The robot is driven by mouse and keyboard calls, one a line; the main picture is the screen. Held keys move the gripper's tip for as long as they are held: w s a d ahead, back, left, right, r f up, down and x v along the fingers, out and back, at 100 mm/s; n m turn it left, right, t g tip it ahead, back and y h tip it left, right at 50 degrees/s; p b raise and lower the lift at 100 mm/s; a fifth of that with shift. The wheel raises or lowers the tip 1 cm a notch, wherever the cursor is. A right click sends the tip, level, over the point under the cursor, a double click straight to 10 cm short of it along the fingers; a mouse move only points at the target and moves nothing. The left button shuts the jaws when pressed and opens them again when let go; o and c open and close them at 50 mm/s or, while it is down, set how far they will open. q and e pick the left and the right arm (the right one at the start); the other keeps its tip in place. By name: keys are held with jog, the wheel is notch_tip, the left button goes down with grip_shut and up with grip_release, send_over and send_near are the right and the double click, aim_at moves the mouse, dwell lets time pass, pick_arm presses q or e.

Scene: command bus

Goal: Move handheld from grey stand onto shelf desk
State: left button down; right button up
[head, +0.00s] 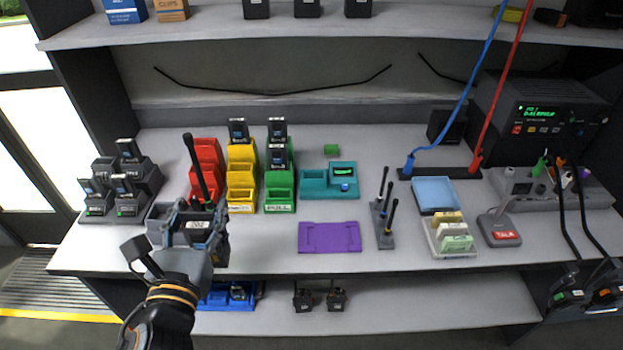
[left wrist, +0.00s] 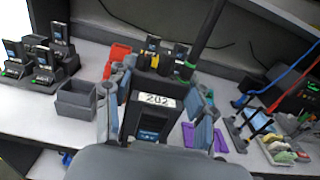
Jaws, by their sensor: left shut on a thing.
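A black handheld radio (head: 198,224) with a long antenna and a white label is held upright by my left gripper (head: 196,238). In the left wrist view the radio (left wrist: 152,116) shows its label "202" between the two fingers (left wrist: 158,108), which are closed on its sides. My left gripper is over the front left edge of the shelf desk (head: 270,240). The grey stand (head: 144,186), at the desk's left end, holds several handhelds. It also shows in the left wrist view (left wrist: 40,83). My right gripper is not in view.
A grey bin (head: 160,222) is just left of the held radio. Red (head: 205,165), yellow (head: 241,180) and green (head: 280,190) bins stand behind. A purple mat (head: 330,237) lies empty to the right, before a teal tray (head: 315,186). A lower shelf (head: 420,300) runs below.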

pick_arm(q)
jog(key=shift+s+a, duration=0.1)
jog(key=shift+a, duration=0.15)
jog(key=b, duration=0.1)
jog(key=w+f+b, duration=0.1)
jog(key=b, duration=0.1)
jog(key=shift+w+a+f, duration=0.1)
jog(key=shift+w+a, duration=0.1)
jog(key=shift+w, duration=0.05)
jog(key=w+f+b, duration=0.2)
jog(key=w+f, duration=1)
jog(key=shift+a, duration=0.4)
jog(key=c, duration=0.7)
grip_release()
jog(key=shift+o, duration=1.2)
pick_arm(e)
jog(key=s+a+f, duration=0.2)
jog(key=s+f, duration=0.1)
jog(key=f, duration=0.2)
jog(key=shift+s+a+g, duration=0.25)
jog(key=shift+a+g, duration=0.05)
